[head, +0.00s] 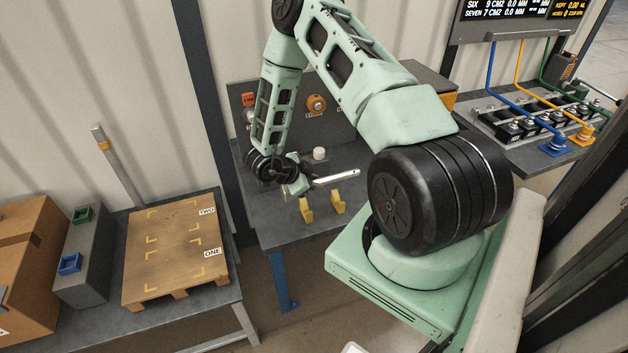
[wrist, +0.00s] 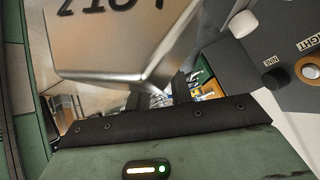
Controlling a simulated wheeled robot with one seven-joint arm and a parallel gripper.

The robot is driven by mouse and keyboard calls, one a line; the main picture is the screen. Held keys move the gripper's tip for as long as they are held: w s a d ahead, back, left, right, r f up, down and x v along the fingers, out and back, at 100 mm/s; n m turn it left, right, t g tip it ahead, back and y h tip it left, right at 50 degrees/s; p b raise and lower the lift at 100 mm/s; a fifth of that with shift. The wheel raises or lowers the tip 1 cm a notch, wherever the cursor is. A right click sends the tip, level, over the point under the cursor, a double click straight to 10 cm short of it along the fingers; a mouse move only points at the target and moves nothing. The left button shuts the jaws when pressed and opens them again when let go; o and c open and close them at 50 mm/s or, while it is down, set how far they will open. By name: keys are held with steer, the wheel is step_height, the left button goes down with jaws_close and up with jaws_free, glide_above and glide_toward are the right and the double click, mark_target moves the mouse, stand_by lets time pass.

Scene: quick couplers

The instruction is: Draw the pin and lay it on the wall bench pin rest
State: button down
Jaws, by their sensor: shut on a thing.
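The pin (head: 336,178) is a bright silver bar, held roughly level above the wall bench (head: 268,232). My gripper (head: 304,184) is shut on its left end. The pin rest is two yellow notched stands (head: 306,210), (head: 338,202) on the bench, just in front of and below the pin. The pin appears apart from both stands. In the wrist view, a shiny metal piece with dark stamped characters (wrist: 120,45), seemingly the pin close up, fills the top above a black jaw edge. Its grip contact is partly hidden.
A grey panel with an orange knob (head: 316,103) and a white knob (head: 320,153) stand behind my gripper. A wooden pallet (head: 165,255) and a carton (head: 28,255) are at left. Colored hose couplers (head: 553,143) are at right. The bench front is clear.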

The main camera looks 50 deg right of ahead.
steer(key=shift+f+b, duration=2.65)
steer(key=shift+f, duration=1.5)
steer(key=shift+f, duration=0.3)
steer(key=c, duration=1.2)
jaws_free()
steer(key=shift+o, duration=0.2)
steer(key=shift+f, duration=0.1)
steer(key=shift+a+b, duration=0.15)
steer(key=shift+b, duration=0.15)
steer(key=b+v, duration=0.3)
steer(key=v, duration=1.4)
steer(key=shift+r, duration=0.25)
